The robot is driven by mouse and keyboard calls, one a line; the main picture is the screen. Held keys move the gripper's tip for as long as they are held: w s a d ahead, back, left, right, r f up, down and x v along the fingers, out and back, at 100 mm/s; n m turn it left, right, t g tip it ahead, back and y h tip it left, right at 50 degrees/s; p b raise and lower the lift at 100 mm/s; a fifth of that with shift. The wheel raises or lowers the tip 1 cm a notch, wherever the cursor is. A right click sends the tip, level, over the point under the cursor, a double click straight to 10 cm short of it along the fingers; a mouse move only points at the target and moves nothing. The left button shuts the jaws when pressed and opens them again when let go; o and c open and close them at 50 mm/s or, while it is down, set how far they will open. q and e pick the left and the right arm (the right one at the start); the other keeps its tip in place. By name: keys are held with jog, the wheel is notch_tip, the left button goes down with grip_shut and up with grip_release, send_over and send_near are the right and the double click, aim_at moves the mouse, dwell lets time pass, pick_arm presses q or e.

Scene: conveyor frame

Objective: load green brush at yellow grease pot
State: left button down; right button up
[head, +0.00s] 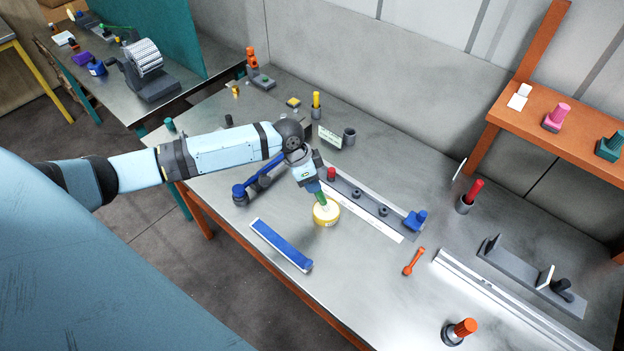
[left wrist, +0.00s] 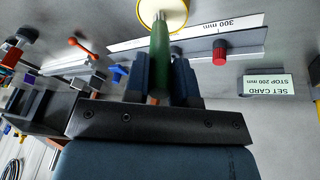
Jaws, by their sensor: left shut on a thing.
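The yellow grease pot (head: 326,213) stands on the metal table, with a pale top and a yellow rim. My left gripper (head: 314,188) is shut on the green brush (head: 321,199) just above the pot. The brush points down, and its lower end is at the pot's pale top. In the left wrist view the green brush (left wrist: 160,50) sits between the fingers of my left gripper (left wrist: 161,75), and its far end overlaps the yellow grease pot (left wrist: 163,12). I cannot tell how deep the tip sits. My right gripper is not in view.
A grey rail with a red knob (head: 331,174) and blue end block (head: 415,220) lies right behind the pot. A blue strip (head: 281,245) lies in front. An orange-red handled tool (head: 414,261) lies to the right. Bare table shows between these.

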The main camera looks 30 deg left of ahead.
pick_arm(q)
jog(key=shift+r+p, duration=2.05)
jog(key=shift+r, duration=1.25)
